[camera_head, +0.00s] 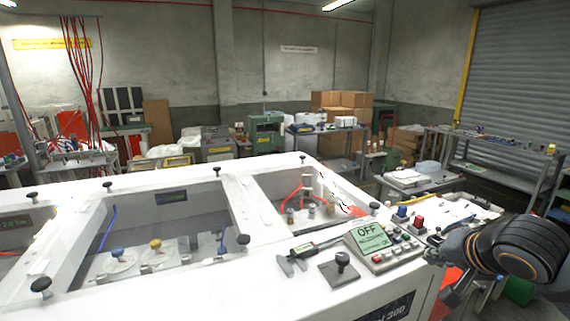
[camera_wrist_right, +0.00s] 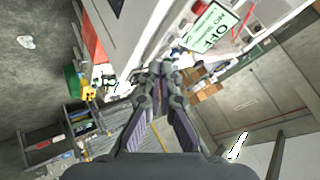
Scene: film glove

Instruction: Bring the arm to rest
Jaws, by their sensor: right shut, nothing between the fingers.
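My right arm comes in from the right edge in the head view. Its dark gripper (camera_head: 452,292) hangs beside the right end of the white machine (camera_head: 262,268), apart from the control box. In the right wrist view the gripper (camera_wrist_right: 156,76) has its two fingers brought together at the tips. Nothing shows between them. My left gripper is in neither view.
A control box (camera_head: 384,245) with an "OFF" screen stands on the machine's right corner. Calipers (camera_head: 300,256) and a black-knobbed plate (camera_head: 340,269) lie beside it. A grey shelf table (camera_head: 505,165) stands at the right, and cardboard boxes (camera_head: 342,105) at the back.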

